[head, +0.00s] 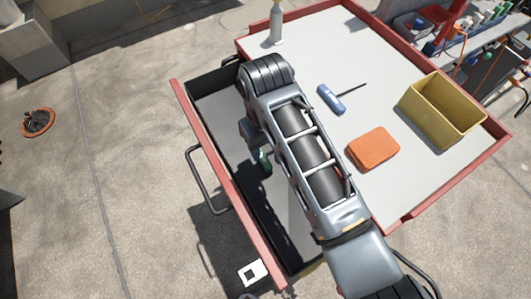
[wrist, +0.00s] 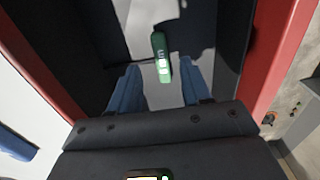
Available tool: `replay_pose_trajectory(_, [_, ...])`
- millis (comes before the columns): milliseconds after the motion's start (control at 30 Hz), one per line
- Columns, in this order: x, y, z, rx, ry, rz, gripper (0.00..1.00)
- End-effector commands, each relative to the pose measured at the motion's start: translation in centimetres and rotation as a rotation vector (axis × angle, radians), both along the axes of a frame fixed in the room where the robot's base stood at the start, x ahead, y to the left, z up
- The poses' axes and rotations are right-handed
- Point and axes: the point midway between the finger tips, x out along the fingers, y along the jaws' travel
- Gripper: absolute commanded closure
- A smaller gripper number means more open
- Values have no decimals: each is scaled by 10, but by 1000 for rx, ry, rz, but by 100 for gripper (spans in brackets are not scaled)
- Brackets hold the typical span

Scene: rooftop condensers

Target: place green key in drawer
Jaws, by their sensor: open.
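The green key (wrist: 161,57) shows in the wrist view inside the open drawer (wrist: 200,15), just beyond and between my fingertips. It has a pale label on its body. In the head view only part of the green key (head: 264,163) shows beside my arm. My gripper (wrist: 160,78) is open, its two blue fingers apart on either side of the key, with none visibly pressing on it. The drawer (head: 215,100) is pulled out from the red-edged cart, and my gripper is over or within it. I cannot tell whether the key rests on the drawer floor.
On the cart top (head: 340,50) are a grey bottle (head: 276,25), a blue-handled tool (head: 331,99), an orange sponge (head: 373,148) and a yellow bin (head: 440,112). The drawer front has a handle (head: 205,185). My arm covers part of the drawer and cart.

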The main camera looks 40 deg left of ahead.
Motion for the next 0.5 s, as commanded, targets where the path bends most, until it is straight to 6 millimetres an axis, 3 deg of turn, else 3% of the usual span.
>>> replay_pose_trajectory(200, [0, 1, 37, 1, -2, 0, 52])
replay_pose_trajectory(500, [0, 0, 53, 0, 0, 0, 52])
